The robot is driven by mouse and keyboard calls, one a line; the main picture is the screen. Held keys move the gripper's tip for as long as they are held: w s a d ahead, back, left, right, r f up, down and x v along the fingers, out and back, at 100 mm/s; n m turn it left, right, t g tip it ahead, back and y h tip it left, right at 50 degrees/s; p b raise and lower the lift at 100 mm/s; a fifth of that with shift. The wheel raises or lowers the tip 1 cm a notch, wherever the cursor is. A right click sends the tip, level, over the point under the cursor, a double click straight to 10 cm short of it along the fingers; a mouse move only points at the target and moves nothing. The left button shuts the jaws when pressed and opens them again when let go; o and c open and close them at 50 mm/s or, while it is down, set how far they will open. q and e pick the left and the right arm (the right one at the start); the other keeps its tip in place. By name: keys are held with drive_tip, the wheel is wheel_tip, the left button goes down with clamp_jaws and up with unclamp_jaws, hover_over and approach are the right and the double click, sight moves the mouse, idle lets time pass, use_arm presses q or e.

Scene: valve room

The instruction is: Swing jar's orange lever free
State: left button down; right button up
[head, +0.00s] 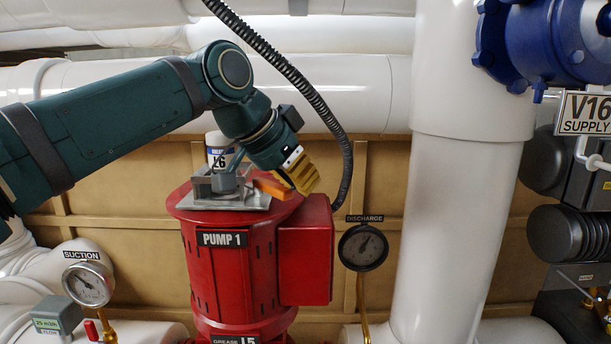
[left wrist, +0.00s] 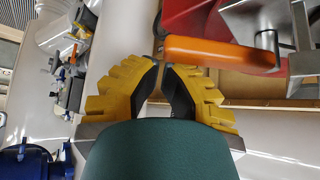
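The jar (head: 218,148), white with a dark band and a label, stands in a grey metal clamp fixture (head: 232,197) on top of the red pump. The orange lever (head: 270,188) sticks out from the fixture's right side. In the left wrist view the orange lever (left wrist: 220,51) lies across the top, just beyond my fingertips. My left gripper (head: 303,184) has yellow ribbed fingers, close to the lever's free end. Its fingertips (left wrist: 163,66) come together with nothing seen between them. Whether they touch the lever I cannot tell. My right gripper is not in view.
The red pump (head: 225,275) has a box on its right side. A black hose (head: 305,85) hangs behind my left gripper. A discharge gauge (head: 363,247) and a thick white pipe (head: 450,210) stand to the right, a suction gauge (head: 88,284) to the left.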

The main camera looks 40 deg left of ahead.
sight(277, 185)
use_arm(q)
drive_tip(key=s+m+h, duration=0.1)
drive_tip(key=s+m+g+h, duration=0.1)
drive_tip(key=m, duration=0.1)
drive_tip(key=s+m+h, duration=0.1)
drive_tip(key=s+m, duration=0.1)
drive_tip(key=shift+a, duration=0.3)
drive_tip(key=shift+s+a, duration=0.25)
drive_tip(key=shift+s, duration=0.25)
drive_tip(key=shift+s+a, duration=0.25)
drive_tip(key=shift+s, duration=0.2)
drive_tip(key=shift+g, duration=0.3)
